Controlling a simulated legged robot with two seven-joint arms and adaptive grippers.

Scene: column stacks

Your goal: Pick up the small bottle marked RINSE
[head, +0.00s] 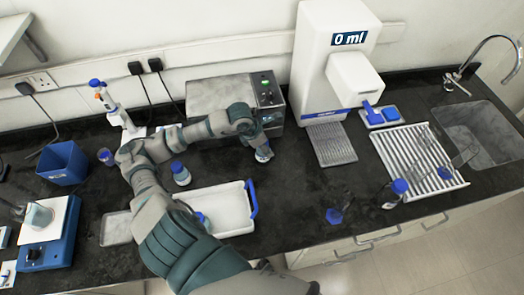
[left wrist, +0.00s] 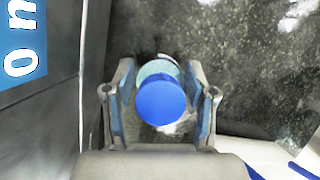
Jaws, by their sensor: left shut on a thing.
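In the left wrist view, a small bottle with a round blue cap (left wrist: 161,101) stands between the two fingers of my left gripper (left wrist: 159,72), which is shut on it. Its pale body shows just beyond the cap. No marking on it can be read, so I cannot tell if it says RINSE. In the head view, my left gripper (head: 262,147) is beside the front right of the grey box-shaped device, with the bottle (head: 264,156) at its tips. Another small blue-capped bottle (head: 181,174) stands left of it, label unreadable. My right gripper is not in view.
The grey device (head: 222,95) stands close behind the gripper. A white tray with blue handles (head: 228,208) is in front, partly behind my arm. A white dispenser (head: 325,60) reading 0 ml and a ribbed rack (head: 420,160) are to the right. Dark counter (head: 300,190) is clear between.

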